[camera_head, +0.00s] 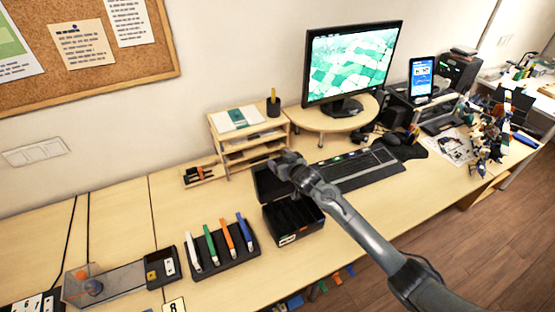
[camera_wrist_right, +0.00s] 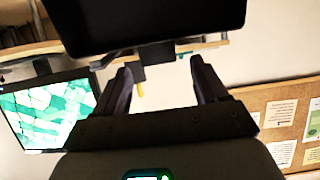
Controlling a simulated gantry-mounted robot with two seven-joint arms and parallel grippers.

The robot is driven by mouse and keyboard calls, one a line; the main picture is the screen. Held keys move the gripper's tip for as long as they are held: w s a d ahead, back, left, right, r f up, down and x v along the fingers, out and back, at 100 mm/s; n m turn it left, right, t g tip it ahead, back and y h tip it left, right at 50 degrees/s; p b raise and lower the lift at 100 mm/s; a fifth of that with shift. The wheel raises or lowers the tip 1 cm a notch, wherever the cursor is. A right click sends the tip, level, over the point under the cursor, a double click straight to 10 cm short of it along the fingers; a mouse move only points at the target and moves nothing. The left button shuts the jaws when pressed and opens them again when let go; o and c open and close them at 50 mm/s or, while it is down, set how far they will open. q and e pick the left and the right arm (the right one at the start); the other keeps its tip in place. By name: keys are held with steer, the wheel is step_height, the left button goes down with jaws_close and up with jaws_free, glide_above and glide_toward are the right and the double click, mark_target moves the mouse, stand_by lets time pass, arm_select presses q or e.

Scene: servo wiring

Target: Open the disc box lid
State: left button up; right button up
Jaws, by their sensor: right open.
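The black disc box (camera_head: 290,222) stands on the desk near the middle of the head view. Its lid (camera_head: 266,184) is raised at the back, and the dark slotted inside shows. My right gripper (camera_head: 284,160) is above and behind the box, at the upper part of the lid. In the right wrist view its two fingers (camera_wrist_right: 165,88) are apart with nothing between them. A large dark panel, seemingly the lid (camera_wrist_right: 150,18), fills the top of that view beyond the fingertips. Whether the gripper touches the lid is unclear. My left gripper is not in view.
A wooden shelf organizer (camera_head: 222,142) stands behind the lid. A keyboard (camera_head: 360,171) and monitor (camera_head: 352,62) are to the right. A rack of coloured-handled tools (camera_head: 222,252) stands left of the box. My right arm crosses the desk's front right.

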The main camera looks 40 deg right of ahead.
mark_target(278, 158)
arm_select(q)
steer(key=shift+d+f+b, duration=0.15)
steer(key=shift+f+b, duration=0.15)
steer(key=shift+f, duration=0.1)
arm_select(e)
steer(key=shift+x, duration=1.95)
steer(key=shift+d, duration=0.1)
